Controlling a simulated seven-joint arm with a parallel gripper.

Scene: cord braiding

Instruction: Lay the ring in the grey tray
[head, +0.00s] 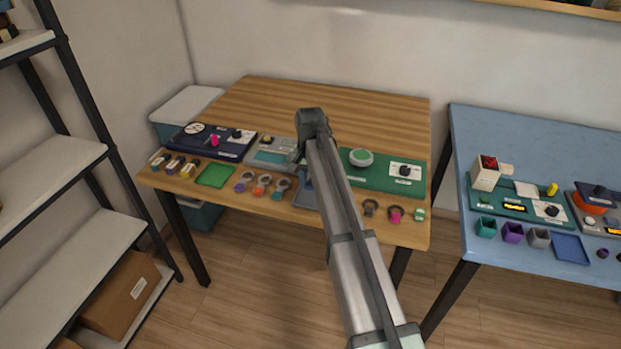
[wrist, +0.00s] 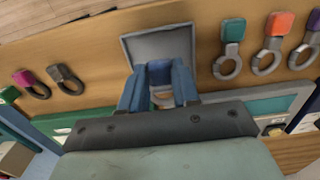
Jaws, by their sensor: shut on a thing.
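The grey tray (wrist: 133,44) lies flat on the wooden table, just beyond my fingertips in the wrist view. In the head view only a part of the tray (head: 305,198) shows beside my arm. My gripper (wrist: 160,82) has blue fingers and is shut on the ring, over the near part of the tray. The ring (wrist: 162,98) is mostly hidden between the fingers; only a small pale piece shows. I cannot tell how high the ring is above the tray.
A pink ring (wrist: 24,78) and a dark ring (wrist: 66,80) lie at the other. Device panels, one green (head: 385,170), stand behind. The table's back (head: 320,95) is clear.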

